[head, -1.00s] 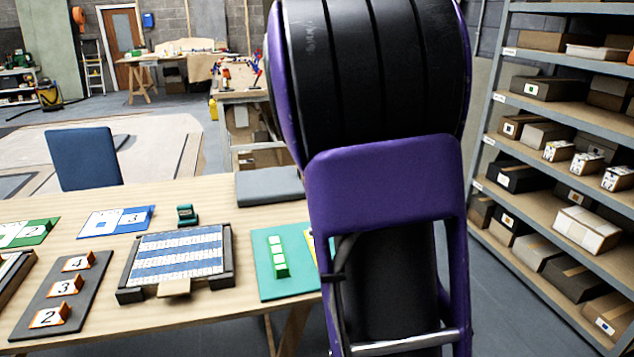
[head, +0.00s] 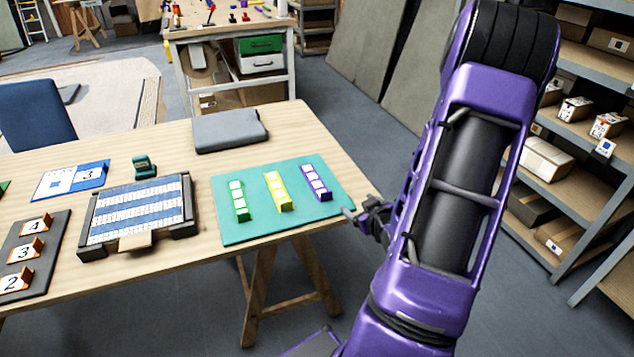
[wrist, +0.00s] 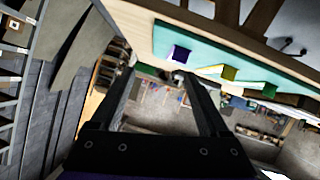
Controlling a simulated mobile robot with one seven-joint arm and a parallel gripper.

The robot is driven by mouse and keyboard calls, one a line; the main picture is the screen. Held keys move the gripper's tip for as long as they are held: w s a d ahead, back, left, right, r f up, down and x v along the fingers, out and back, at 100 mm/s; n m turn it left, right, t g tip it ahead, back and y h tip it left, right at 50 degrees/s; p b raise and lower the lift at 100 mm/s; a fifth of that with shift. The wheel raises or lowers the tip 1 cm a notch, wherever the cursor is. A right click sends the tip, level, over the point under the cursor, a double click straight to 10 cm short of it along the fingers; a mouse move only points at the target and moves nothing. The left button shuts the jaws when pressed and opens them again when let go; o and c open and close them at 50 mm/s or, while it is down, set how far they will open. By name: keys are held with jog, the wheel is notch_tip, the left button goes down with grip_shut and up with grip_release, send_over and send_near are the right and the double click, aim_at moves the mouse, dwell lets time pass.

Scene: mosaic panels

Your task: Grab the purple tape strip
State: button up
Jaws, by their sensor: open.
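The purple tape strip (head: 316,183) lies at the right of a teal mat (head: 231,232) near the table's right end. It is a short purple strip with white squares. In the wrist view the purple strip (wrist: 180,54) shows end-on, beyond and between the fingers. My gripper (head: 352,214) is just off the mat's right corner, to the right of and apart from the purple strip. In the wrist view my gripper (wrist: 164,82) has its two dark fingers spread with nothing between them.
A yellow strip (head: 278,192) and a green strip (head: 239,202) lie left of the purple one. A grey folded cloth or pad (head: 230,131) lies behind the mat. A blue-and-white panel in a dark frame (head: 137,212) stands left. Shelving (head: 575,215) is on the right.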

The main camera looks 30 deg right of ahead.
jog(key=s+a+m+t+y, duration=0.1)
jog(key=s+a+m, duration=0.1)
jog(key=s+a, duration=0.1)
jog(key=b, duration=0.4)
send_near(327, 194)
jog(key=x, duration=0.9)
jog(key=shift+f, duration=0.1)
grip_shut()
